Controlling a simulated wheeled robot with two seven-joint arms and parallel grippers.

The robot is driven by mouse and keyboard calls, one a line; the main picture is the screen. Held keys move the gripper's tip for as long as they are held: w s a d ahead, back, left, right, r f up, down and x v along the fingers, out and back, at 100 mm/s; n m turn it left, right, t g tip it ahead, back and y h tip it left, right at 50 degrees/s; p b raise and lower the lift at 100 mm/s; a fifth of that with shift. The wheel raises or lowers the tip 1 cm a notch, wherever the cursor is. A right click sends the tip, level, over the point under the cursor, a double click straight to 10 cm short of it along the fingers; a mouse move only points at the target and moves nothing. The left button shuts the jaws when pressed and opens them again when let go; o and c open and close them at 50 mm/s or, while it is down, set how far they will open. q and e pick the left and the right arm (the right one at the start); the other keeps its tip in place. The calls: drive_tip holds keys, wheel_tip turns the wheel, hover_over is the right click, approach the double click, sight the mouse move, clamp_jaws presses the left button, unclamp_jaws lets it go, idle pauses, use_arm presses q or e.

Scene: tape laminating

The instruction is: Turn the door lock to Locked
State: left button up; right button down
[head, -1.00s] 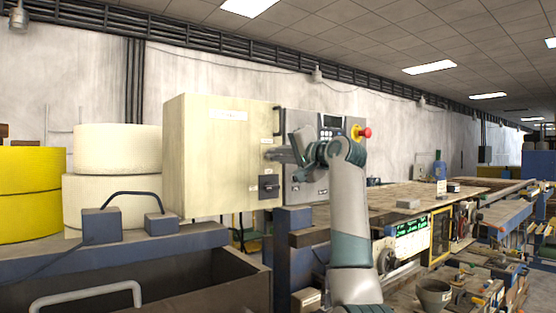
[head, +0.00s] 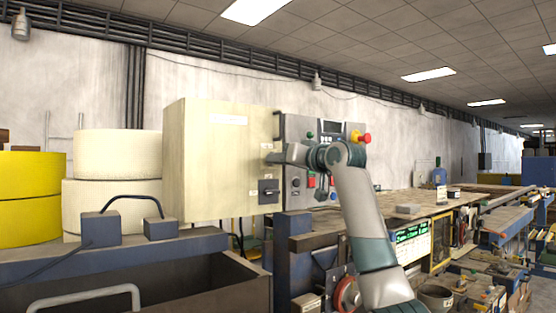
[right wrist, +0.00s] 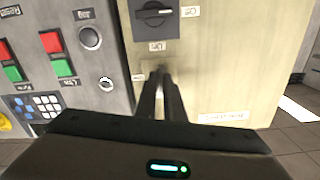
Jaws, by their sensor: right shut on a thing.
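The cream cabinet door (head: 222,160) fills the middle of the head view, beside a grey control panel (head: 296,190). My right gripper (head: 270,158) reaches in from the right to the door's right edge. In the right wrist view the gripper's two dark fingers (right wrist: 161,76) are close together at the door face. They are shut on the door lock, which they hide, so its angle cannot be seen. Small labels sit around it, one above the fingertips (right wrist: 157,46) and one to their left (right wrist: 138,77). My left gripper is not in view.
A black rotary switch (head: 268,190) is on the door below the gripper; it also shows in the wrist view (right wrist: 155,13). The panel carries buttons and a red emergency stop (head: 365,138). White rolls (head: 115,155) stand left of the cabinet. A workbench (head: 440,210) runs right.

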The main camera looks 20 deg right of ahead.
drive_tip(key=shift+n, duration=1.3)
drive_tip(key=shift+f, duration=0.1)
drive_tip(key=c, duration=1.9)
unclamp_jaws()
drive_tip(key=shift+o, duration=0.2)
drive_tip(key=shift+s, duration=0.1)
drive_tip(key=b+v, duration=0.8)
drive_tip(key=v, duration=0.9)
